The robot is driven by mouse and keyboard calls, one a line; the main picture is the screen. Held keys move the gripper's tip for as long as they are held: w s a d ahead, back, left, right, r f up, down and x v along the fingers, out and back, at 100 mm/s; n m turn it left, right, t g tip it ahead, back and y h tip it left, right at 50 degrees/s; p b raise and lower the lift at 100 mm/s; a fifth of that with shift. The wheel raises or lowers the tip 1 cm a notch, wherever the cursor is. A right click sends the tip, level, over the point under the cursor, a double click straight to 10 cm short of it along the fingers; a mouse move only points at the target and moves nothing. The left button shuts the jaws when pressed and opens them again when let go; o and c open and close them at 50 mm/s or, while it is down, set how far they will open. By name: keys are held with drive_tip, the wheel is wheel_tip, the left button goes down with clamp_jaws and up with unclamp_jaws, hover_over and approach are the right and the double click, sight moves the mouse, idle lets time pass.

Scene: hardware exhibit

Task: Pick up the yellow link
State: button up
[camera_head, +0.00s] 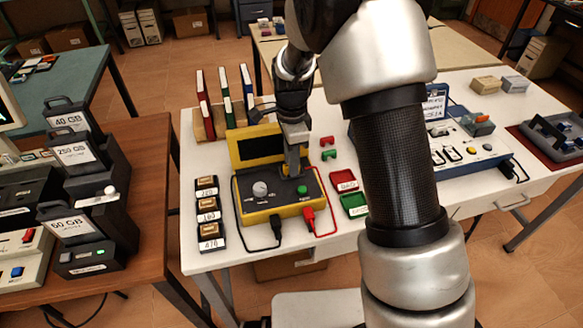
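My gripper (293,172) points down over the top panel of a yellow and dark test device (266,213), near its green button. Its fingers show edge-on, so I cannot tell whether they are open or shut. A yellowish patch shows at the fingers, but I cannot tell if it is the yellow link or part of the gripper. No separate yellow link is clear to see. A small red link (327,141) and a small green link (328,154) lie on the white table (345,221), to the right of the device.
Red (343,180) and green (355,204) trays stand right of the device. Three labelled blocks (208,210) stand to its left. Upright red, green and blue boards (224,92) stand behind. Black and red cables (324,232) hang at its front. My arm covers the table's middle.

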clamp_jaws()
